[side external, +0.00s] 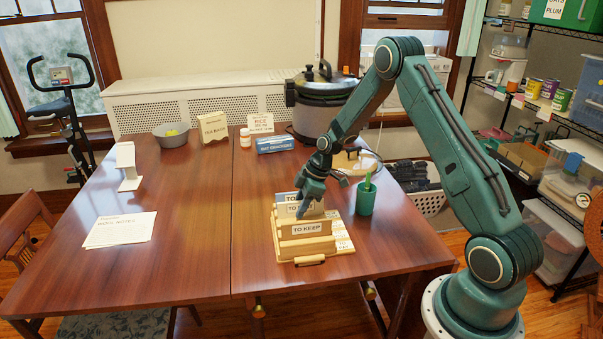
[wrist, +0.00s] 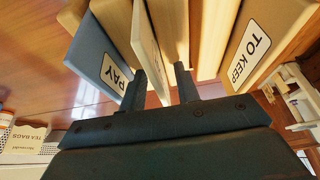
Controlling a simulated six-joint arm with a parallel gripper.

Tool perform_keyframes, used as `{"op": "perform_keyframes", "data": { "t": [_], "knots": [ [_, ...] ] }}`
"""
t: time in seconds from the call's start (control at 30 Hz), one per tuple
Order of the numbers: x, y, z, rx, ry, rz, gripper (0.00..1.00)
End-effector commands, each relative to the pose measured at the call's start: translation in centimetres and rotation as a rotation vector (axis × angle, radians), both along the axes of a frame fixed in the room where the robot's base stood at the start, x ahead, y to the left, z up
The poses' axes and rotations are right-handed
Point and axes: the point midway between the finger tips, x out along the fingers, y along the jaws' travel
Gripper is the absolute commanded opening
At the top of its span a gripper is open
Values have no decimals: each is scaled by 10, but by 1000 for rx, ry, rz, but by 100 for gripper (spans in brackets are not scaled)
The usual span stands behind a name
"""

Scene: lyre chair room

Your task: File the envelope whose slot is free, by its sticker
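A pale wooden letter rack (side external: 275,235) stands near the table's front right, with a "TO KEEP" label on its front panel; that panel also shows in the wrist view (wrist: 250,50). A blue piece (side external: 283,197) stands at its back; in the wrist view a blue piece (wrist: 95,60) has a label reading "PAY". A cream upright piece (wrist: 148,45) with a partly hidden label stands between them. My gripper (side external: 305,208) points down into the rack. In the wrist view its fingers (wrist: 163,85) are apart, around or beside the cream piece; I cannot tell whether they grip it.
A green cup (side external: 366,197) stands close right of the rack. Papers (side external: 120,230) and a white stand (side external: 128,167) are at the left. A grey bowl (side external: 171,138), tea bags box (side external: 212,126), blue box (side external: 274,145) and large cooker (side external: 322,108) stand behind. The table's middle left is clear.

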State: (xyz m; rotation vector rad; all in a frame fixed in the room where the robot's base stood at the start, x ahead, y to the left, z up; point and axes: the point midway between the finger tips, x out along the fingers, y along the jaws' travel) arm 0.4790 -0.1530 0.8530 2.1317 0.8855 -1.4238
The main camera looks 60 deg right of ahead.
Motion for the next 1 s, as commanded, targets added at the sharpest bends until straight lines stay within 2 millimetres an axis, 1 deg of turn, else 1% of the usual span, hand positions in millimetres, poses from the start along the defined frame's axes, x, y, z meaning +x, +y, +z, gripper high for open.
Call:
{"op": "perform_keyframes", "data": {
  "t": [0.57,0.6,0.73,0.77,1.0],
  "knots": [
    [0,0,-3,0,0,0,32],
    [0,0,-3,0,0,0,28],
    [0,0,-3,0,0,0,2],
    [0,0,-3,0,0,0,0],
    [0,0,-3,0,0,0,0]
  ]
}}
